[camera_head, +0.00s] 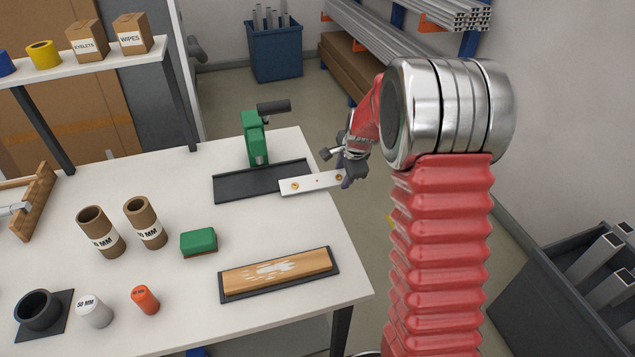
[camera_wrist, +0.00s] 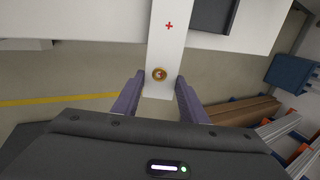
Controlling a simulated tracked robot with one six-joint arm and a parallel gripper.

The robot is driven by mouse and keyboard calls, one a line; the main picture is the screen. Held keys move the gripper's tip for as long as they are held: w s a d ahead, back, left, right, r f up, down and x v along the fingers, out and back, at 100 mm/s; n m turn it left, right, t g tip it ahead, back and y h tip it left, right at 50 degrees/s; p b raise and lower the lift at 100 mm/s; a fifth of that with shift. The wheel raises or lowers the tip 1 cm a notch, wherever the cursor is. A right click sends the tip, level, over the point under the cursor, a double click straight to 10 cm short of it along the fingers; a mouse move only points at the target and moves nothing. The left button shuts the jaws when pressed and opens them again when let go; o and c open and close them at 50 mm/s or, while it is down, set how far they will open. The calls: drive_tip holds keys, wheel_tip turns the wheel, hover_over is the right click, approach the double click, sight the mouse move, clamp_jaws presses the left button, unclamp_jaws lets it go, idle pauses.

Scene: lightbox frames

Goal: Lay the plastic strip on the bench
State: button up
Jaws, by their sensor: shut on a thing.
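The plastic strip (camera_head: 312,183) is a flat white bar with a gold eyelet near each end. My gripper (camera_head: 347,175) is shut on its right end, off the bench's right side. The strip reaches left, and its far end overlaps the black base of the green press in the head view. I cannot tell whether it touches that base. In the wrist view the strip (camera_wrist: 167,45) runs up between my fingers (camera_wrist: 159,92), with an eyelet near my fingertips and a small red cross farther along. The white bench (camera_head: 180,282) lies below and to the left.
The green press (camera_head: 254,140) stands at the bench's back right on its black base (camera_head: 235,187). A wooden board on a dark mat (camera_head: 333,268) lies at the front right. A green block (camera_head: 198,242), cardboard tubes (camera_head: 147,222) and an orange cylinder (camera_head: 145,299) stand farther left.

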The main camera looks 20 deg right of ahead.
drive_tip(key=c, duration=0.4)
wheel_tip(320, 180, up, 10)
drive_tip(key=shift+r, duration=0.1)
idle(0.5)
idle(0.6)
